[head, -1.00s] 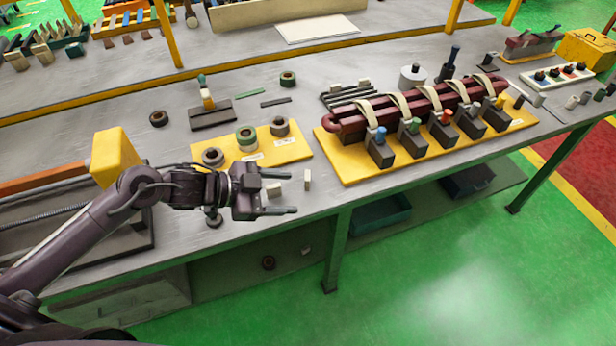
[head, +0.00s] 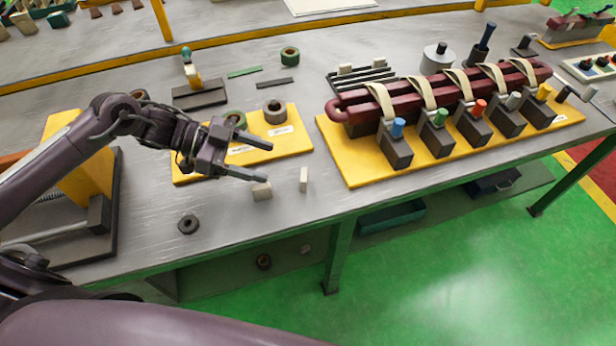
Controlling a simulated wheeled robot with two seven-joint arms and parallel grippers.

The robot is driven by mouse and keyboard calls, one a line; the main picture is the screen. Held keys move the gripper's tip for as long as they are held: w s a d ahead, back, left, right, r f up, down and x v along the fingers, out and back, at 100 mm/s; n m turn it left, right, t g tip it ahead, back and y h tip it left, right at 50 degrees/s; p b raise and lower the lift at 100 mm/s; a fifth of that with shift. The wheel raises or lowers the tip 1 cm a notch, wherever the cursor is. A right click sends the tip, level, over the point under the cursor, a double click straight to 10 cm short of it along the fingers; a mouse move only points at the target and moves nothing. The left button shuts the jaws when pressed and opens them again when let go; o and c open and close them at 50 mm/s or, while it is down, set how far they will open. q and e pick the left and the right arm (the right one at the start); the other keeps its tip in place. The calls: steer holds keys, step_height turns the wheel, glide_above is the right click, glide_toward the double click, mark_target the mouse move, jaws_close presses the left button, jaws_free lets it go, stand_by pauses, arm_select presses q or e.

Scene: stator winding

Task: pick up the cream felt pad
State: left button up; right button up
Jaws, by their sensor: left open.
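I cannot tell for sure which is the felt pad. My left gripper (head: 252,156) reaches in from the left with its fingers apart and nothing between them. My right gripper is not in view.
A yellow board (head: 290,149) with tape rolls (head: 274,111) lies behind the gripper. A larger yellow board (head: 352,172) to the right carries a dark red coil (head: 362,116) and several dark blocks.

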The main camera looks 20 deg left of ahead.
mark_target(304, 181)
arm_select(q)
steer(key=shift+w+f, duration=0.4)
steer(key=shift+f, duration=0.3)
steer(key=shift+w+d+f, duration=0.1)
steer(key=shift+w+f, duration=0.05)
steer(key=shift+w, duration=0.15)
steer(key=x, duration=0.5)
steer(key=p+x, duration=0.1)
steer(key=x, duration=0.1)
steer(key=shift+s+d+f, duration=0.15)
steer(key=shift+f, duration=0.2)
steer(key=c, duration=1.1)
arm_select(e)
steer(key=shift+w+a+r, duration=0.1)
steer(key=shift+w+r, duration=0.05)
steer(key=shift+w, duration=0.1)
